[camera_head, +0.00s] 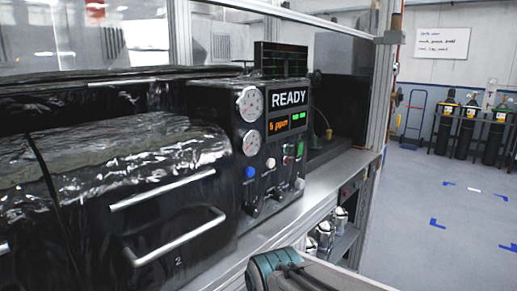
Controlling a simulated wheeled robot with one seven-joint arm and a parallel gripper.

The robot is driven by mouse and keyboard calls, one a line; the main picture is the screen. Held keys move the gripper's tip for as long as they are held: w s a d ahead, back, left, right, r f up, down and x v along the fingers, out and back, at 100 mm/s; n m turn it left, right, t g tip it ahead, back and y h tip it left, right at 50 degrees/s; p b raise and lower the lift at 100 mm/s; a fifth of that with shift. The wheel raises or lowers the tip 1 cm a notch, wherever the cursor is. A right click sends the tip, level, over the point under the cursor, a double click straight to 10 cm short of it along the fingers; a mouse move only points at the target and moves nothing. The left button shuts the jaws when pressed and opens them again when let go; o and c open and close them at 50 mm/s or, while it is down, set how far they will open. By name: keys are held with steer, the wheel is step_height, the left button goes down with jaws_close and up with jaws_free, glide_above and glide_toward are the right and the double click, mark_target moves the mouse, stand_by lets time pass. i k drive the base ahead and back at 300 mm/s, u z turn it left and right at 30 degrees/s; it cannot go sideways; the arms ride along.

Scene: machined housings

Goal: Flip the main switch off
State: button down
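A black machine with a control panel (274,140) stands at the centre. The panel carries a lit READY display (289,98), two round gauges, a blue button (250,172), a small white control (270,163), and small red and green controls at its right. Dark switch-like knobs (277,193) sit low on the panel, with another (251,208) to their left. I cannot read labels, so I cannot tell which is the main switch or its position. A teal and grey part at the bottom edge seems to be mine. No gripper fingers show.
A metal ledge (310,207) runs along the machine's front. Metal posts rise behind. Gas cylinders (469,128) and a blue hand truck (414,115) stand at the far right, beyond open floor.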

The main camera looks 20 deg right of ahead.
mark_target(301, 148)
steer(key=z, duration=0.55)
steer(key=k, duration=0.65)
steer(key=z, duration=0.8)
steer(key=i, duration=0.85)
steer(key=u, duration=0.8)
steer(key=i, duration=0.4)
steer(key=u, duration=0.35)
